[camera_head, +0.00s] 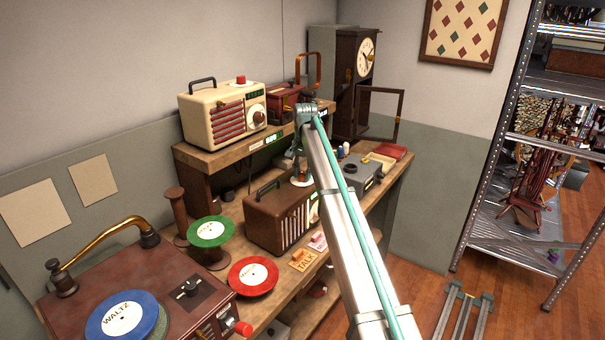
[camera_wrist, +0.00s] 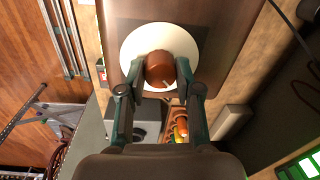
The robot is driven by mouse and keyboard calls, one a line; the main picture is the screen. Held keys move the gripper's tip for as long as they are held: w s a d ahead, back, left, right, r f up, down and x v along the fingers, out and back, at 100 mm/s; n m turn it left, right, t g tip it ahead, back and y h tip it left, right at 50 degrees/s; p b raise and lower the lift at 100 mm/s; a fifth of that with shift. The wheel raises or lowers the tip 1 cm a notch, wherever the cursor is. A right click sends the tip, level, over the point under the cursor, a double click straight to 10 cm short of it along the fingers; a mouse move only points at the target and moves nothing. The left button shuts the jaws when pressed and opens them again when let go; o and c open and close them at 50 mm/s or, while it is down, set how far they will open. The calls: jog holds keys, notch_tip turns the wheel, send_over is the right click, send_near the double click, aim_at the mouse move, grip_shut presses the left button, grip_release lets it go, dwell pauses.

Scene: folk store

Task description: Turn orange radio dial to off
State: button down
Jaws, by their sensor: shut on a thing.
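The brown radio (camera_head: 268,217) stands on the lower bench, with a handle on top and a pale slatted front. A round white dial plate (camera_head: 302,182) shows at the right end of its top. In the wrist view the orange-brown dial knob (camera_wrist: 158,68) sits at the middle of the white plate (camera_wrist: 128,47), with a small pale mark at its lower edge. My gripper (camera_wrist: 161,72) is shut on the knob, one finger on each side. In the head view my gripper (camera_head: 300,165) comes down from above onto the plate; the knob is mostly hidden there.
A cream radio (camera_head: 222,118) and a red box (camera_head: 284,103) stand on the raised shelf above. A grey box (camera_head: 365,176) lies just beyond the brown radio. Red and green records and a record player (camera_head: 130,300) are nearer.

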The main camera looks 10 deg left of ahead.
aim_at(304, 173)
jog(key=n, duration=0.4)
jog(key=shift+n, duration=0.3)
jog(key=n, duration=0.4)
jog(key=shift+w+n, duration=0.1)
jog(key=shift+n, duration=0.3)
jog(key=c, duration=0.8)
grip_release()
jog(key=shift+r, duration=0.1)
jog(key=r, duration=1.1)
jog(key=shift+w+d+r, duration=0.1)
jog(key=shift+d+r, duration=0.15)
jog(key=shift+r, duration=0.15)
jog(key=shift+r, duration=0.1)
